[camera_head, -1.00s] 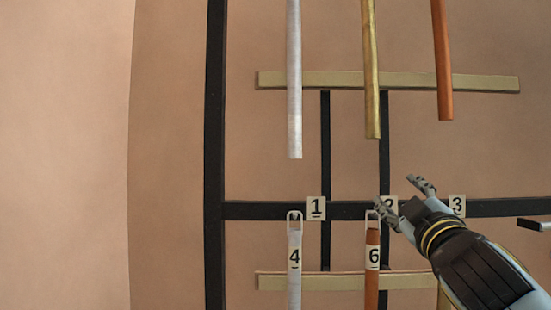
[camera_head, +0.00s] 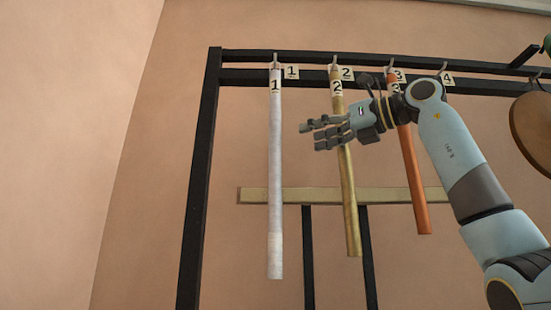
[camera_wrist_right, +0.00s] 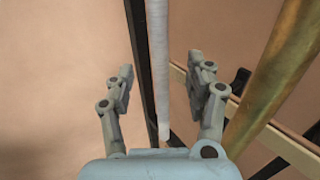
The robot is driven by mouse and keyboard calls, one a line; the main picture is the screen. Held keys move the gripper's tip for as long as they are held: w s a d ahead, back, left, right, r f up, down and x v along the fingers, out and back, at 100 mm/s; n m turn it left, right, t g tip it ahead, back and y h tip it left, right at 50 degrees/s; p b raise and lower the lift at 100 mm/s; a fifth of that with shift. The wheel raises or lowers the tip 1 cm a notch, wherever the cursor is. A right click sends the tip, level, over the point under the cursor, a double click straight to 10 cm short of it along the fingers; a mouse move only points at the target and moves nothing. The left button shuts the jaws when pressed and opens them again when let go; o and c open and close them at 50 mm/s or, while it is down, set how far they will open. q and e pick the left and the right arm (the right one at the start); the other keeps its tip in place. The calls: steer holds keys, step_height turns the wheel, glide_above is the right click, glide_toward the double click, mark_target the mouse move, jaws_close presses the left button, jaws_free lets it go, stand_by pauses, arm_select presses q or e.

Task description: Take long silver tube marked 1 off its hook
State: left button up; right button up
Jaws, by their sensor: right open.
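The long silver tube marked 1 (camera_head: 275,170) hangs upright from a hook (camera_head: 275,60) on the upper rail, at the left of the row. In the right wrist view the silver tube (camera_wrist_right: 158,60) shows between and beyond the two fingers. My right gripper (camera_head: 312,134) is open and empty, just right of the silver tube and apart from it, its fingers pointing left toward it. It also shows open in the right wrist view (camera_wrist_right: 160,85). My left gripper is not in view.
A brass tube marked 2 (camera_head: 349,200) hangs behind my right gripper. A copper tube (camera_head: 415,190) hangs further right, partly behind my arm. A black frame (camera_head: 196,200) and a pale crossbar (camera_head: 258,195) stand behind the tubes. A round brown disc (camera_head: 533,130) is at right.

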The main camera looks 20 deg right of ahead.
mark_target(280, 144)
steer(key=p+x, duration=0.5)
steer(key=x, duration=0.5)
steer(key=shift+a, duration=0.3)
steer(key=shift+w+a+f, duration=0.1)
steer(key=shift+w+a, duration=0.05)
steer(key=shift+w, duration=0.05)
steer(key=shift+s, duration=0.1)
steer(key=shift+c, duration=0.9)
jaws_close()
